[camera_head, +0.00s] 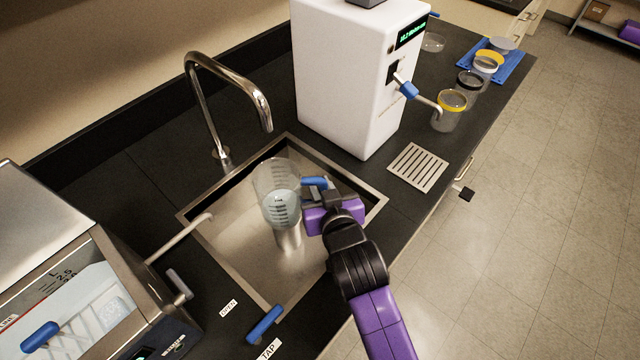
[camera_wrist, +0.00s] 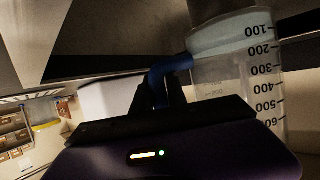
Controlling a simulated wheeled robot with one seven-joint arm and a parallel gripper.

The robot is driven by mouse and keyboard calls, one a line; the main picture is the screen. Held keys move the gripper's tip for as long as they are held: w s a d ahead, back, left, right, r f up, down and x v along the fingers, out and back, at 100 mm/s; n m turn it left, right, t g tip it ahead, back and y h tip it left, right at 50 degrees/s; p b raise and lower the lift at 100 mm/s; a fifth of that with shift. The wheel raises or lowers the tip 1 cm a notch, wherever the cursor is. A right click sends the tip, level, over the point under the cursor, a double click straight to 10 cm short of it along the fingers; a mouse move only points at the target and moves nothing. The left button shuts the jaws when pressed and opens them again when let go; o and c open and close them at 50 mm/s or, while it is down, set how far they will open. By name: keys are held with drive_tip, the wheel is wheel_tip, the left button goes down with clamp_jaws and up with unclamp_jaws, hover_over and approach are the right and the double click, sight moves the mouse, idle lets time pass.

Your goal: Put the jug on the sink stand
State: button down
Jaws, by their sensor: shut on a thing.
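The jug (camera_head: 277,192) is clear with graduation marks and a blue handle, and holds some clear liquid. It is over the sink (camera_head: 232,250) in the head view, above or at the top of a round metal stand (camera_head: 289,238); I cannot tell whether it touches the stand. My gripper (camera_head: 316,190) is shut on the jug's blue handle from the right. In the wrist view the jug (camera_wrist: 235,75) shows at the right with its marks upside down, and the blue handle (camera_wrist: 170,68) lies between the fingers.
A curved faucet (camera_head: 240,90) rises behind the sink. A white machine (camera_head: 350,80) with a spout stands behind right, beside a drain grate (camera_head: 418,167). A metal bath (camera_head: 90,280) with a thin pipe is at left. Lidded jars (camera_head: 449,110) stand at the back right.

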drive_tip(key=c, duration=1.3)
unclamp_jaws()
drive_tip(key=shift+f, duration=0.15)
drive_tip(key=shift+c, duration=0.2)
drive_tip(key=shift+s+r, duration=0.1)
drive_tip(key=shift+r, duration=0.1)
drive_tip(key=v, duration=1.1)
drive_tip(key=shift+s+r+b, duration=0.2)
drive_tip(key=shift+s+b, duration=0.15)
drive_tip(key=shift+b, duration=0.05)
drive_tip(key=shift+d, duration=0.2)
